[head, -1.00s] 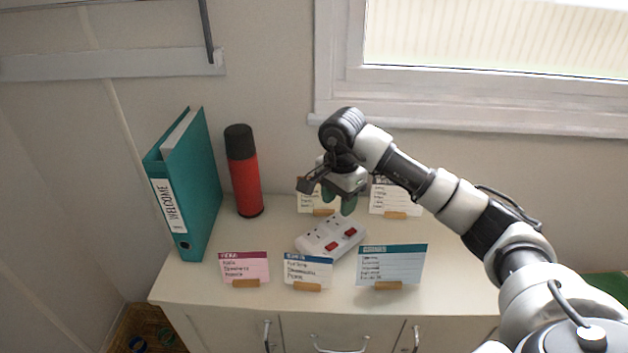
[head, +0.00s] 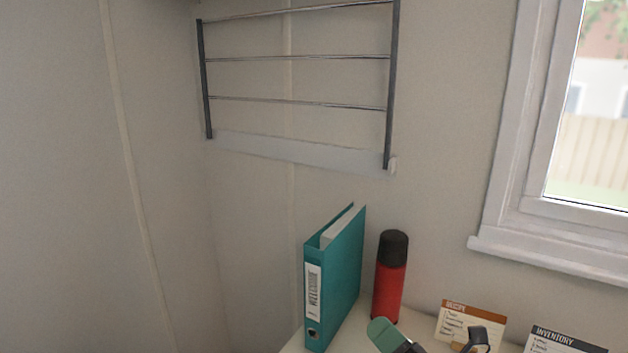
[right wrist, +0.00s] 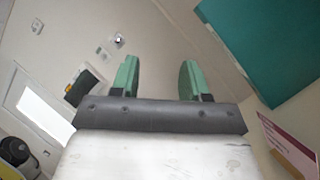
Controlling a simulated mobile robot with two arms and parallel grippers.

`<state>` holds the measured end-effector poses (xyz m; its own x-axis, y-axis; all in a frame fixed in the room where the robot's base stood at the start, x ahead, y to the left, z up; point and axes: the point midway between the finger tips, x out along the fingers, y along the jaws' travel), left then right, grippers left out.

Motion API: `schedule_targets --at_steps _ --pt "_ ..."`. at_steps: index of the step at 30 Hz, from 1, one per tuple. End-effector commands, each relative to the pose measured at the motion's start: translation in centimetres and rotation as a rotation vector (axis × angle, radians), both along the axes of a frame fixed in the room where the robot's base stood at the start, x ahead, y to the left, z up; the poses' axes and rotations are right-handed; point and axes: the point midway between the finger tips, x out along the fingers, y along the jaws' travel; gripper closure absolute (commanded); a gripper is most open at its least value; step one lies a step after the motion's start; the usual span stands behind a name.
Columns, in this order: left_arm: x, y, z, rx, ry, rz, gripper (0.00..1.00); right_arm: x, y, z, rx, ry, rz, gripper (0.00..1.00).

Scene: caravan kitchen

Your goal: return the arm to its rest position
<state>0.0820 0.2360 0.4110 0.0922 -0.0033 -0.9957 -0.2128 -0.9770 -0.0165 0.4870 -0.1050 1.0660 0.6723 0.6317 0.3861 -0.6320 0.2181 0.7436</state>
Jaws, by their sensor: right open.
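My right gripper (head: 384,335) shows at the bottom edge of the head view, partly cut off, with a green fingertip in front of the cabinet top near the binder and flask. In the right wrist view its two green fingers (right wrist: 158,80) stand wide apart with nothing between them. The rest of my right arm is mostly below the head view's frame. My left gripper is not in view.
A teal binder (head: 338,275) and a red flask with a black cap (head: 389,280) stand upright on the cabinet top (head: 345,340). Cards, one marked inventory (head: 560,342), stand at right. A wall rack (head: 295,57) hangs above. The binder (right wrist: 262,45) and a pink card (right wrist: 288,145) appear in the wrist view.

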Motion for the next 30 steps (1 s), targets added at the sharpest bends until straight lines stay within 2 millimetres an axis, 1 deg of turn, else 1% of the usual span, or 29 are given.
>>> schedule_targets --at_steps 1,2,4,5,6,7,8,9,11,12,14,15,17,18,22,27,28,30 --pt "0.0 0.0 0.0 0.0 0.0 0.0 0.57 -0.1 -1.4 -0.6 0.16 0.124 -0.07 0.55" --pt "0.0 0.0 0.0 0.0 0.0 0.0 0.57 -0.1 -2.5 -1.1 0.257 0.201 -0.116 0.55" --pt "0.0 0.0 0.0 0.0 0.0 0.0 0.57 -0.3 -5.0 -3.0 0.477 0.388 -0.225 0.55" --pt "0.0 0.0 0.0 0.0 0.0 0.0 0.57 -0.6 -6.0 -4.0 0.567 0.47 -0.272 0.55" --pt "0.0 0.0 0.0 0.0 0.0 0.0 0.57 -1.1 -7.3 -5.7 0.687 0.58 -0.338 0.55" --pt "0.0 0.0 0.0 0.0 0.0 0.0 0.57 -1.7 -8.2 -7.1 0.772 0.665 -0.389 0.55" --pt "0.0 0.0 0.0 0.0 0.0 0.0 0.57 -2.4 -9.0 -8.5 0.858 0.749 -0.44 0.55" --pt "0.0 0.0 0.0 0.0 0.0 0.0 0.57 -3.6 -9.8 -10.4 0.964 0.86 -0.51 0.55" --pt "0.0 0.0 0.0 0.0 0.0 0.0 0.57 -5.7 -10.8 -13.2 1.104 1.015 -0.613 0.55" --pt "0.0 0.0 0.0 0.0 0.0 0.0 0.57 -7.1 -11.2 -14.8 1.181 1.105 -0.676 0.55" --pt "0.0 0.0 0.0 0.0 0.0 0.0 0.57 -9.3 -11.5 -16.8 1.277 1.224 -0.763 0.55" --pt "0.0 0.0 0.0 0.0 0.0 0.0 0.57 -10.6 -11.5 -17.9 1.329 1.295 -0.815 0.55" --pt "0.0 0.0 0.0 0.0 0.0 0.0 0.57 -12.7 -11.5 -19.3 1.396 1.39 -0.89 0.55" --pt "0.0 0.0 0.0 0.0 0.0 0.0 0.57 -14.0 -11.5 -20.1 1.432 1.449 -0.938 0.55" --pt "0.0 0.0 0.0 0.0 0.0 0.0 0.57 -18.1 -11.0 -22.0 1.53 1.619 -1.084 0.55" --pt "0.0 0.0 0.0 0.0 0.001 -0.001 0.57 -23.4 -10.1 -23.3 1.615 1.816 -1.269 0.55" --pt "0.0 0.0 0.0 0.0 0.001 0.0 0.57 -24.0 -10.0 -23.6 1.623 1.842 -1.296 0.55" --pt "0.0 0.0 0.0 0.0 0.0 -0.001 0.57 -23.0 -10.0 -25.7 1.612 1.835 -1.297 0.55"
